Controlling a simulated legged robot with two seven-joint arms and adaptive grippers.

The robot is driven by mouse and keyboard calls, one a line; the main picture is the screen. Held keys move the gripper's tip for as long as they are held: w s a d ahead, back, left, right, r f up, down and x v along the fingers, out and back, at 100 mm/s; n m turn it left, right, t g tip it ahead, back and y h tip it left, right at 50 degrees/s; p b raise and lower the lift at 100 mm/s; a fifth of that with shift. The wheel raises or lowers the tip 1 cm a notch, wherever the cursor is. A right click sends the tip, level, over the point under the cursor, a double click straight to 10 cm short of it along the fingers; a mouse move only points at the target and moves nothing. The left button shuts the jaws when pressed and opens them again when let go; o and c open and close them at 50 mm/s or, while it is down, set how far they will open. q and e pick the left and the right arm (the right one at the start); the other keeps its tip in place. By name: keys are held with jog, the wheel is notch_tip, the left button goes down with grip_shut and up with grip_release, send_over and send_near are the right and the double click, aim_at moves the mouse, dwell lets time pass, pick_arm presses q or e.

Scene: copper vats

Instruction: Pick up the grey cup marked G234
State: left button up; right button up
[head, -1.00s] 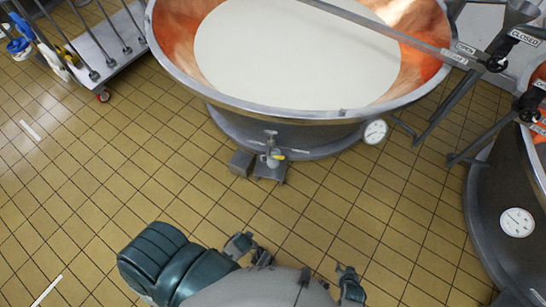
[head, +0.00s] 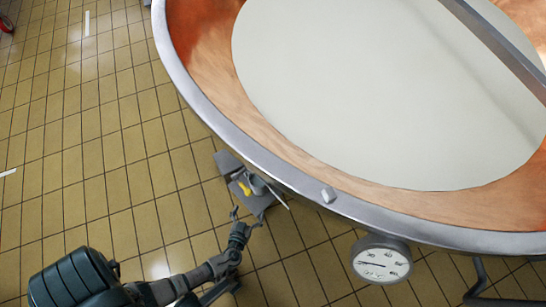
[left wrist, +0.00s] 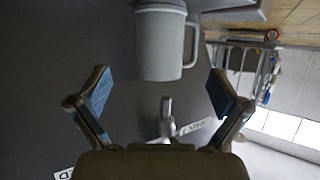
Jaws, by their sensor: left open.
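A light grey cup (left wrist: 160,45) with a handle on its right side shows at the top of the left wrist view, in front of the dark vat wall. I cannot read a G234 mark on it. In the head view my left gripper (head: 246,218) is beside the tap area at the foot of the vat, where I cannot clearly make out the cup. My right gripper is not in view.
The large copper vat (head: 190,95) with whitish contents fills the upper right of the head view. A dial gauge (head: 381,259) sits on its side. A yellow tap handle (head: 245,188) is near my gripper. A metal tap (left wrist: 167,118) shows between my fingers.

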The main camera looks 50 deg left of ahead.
aim_at(256, 189)
pick_arm(q)
jog(key=w+a, duration=0.1)
jog(key=w, duration=0.1)
jog(key=w+a, duration=0.3)
jog(key=w, duration=0.2)
jog(key=shift+a, duration=0.15)
jog(key=shift+w+a+r, duration=0.1)
jog(key=shift+w+a, duration=0.05)
jog(key=shift+w, duration=0.3)
jog(key=x, duration=0.4)
jog(key=b+x, duration=0.1)
jog(key=shift+w+a+r, duration=0.2)
jog(key=shift+w+a, duration=0.15)
jog(key=shift+w, duration=0.05)
jog(key=shift+r, duration=0.2)
jog(key=shift+c, duration=0.3)
jog(key=shift+d, duration=0.2)
jog(key=c, duration=1.2)
jog(key=shift+a, duration=0.1)
jog(key=shift+c, duration=1.4)
jog(key=shift+w+a+r, duration=0.1)
jog(key=shift+r, duration=0.05)
